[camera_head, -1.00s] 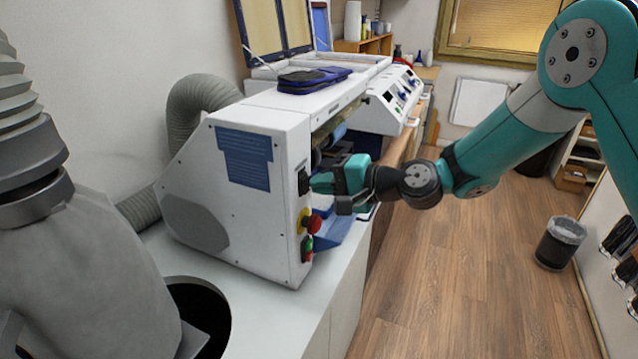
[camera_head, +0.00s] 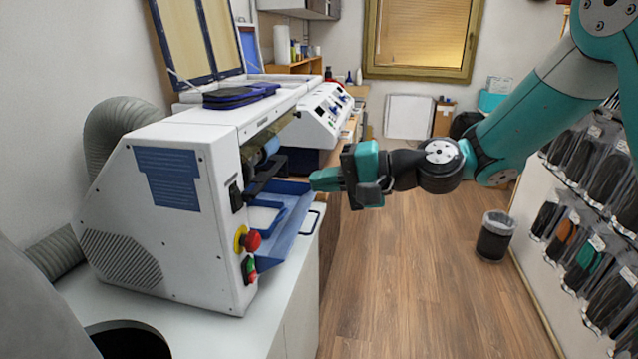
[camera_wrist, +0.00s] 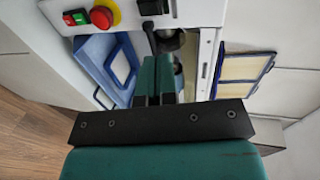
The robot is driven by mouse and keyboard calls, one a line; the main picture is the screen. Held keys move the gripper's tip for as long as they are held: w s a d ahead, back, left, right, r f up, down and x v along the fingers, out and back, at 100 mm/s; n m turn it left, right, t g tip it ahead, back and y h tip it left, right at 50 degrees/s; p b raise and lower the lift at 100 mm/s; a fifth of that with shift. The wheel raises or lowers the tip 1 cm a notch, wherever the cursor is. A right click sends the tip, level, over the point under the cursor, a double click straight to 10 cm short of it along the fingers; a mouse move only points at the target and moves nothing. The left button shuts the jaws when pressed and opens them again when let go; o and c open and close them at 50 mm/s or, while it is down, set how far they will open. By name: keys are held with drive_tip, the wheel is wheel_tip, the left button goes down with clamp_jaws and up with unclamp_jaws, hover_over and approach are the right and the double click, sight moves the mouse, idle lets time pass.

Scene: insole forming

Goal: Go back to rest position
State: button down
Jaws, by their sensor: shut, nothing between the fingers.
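My gripper (camera_head: 322,180) is shut and empty, with its teal fingers pressed together. In the head view it hangs in the air to the right of the white machine (camera_head: 190,235), apart from it and near its blue tray (camera_head: 290,225). In the wrist view the shut fingers (camera_wrist: 157,75) point at the machine's front panel, with the black switch (camera_wrist: 152,7) ahead of them. The red emergency button (camera_wrist: 103,16) and the blue tray (camera_wrist: 95,55) lie to the left there.
Dark blue insoles (camera_head: 240,95) lie on the machine's top. A second white machine (camera_head: 318,115) stands behind. Packaged insoles hang on the right wall rack (camera_head: 590,190). A waste bin (camera_head: 495,236) stands on the wooden floor (camera_head: 410,290), which is otherwise open.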

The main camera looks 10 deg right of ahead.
drive_tip(key=s+n+g+h, duration=0.45)
drive_tip(key=s+n, duration=0.25)
drive_tip(key=s, duration=0.8)
drive_tip(key=s+d+f+n+h, duration=0.2)
drive_tip(key=s+d+n+h, duration=0.2)
drive_tip(key=s, duration=0.7)
drive_tip(key=d+g+h, duration=0.1)
drive_tip(key=d, duration=0.1)
drive_tip(key=shift+d, duration=0.35)
drive_tip(key=shift+h, duration=0.25)
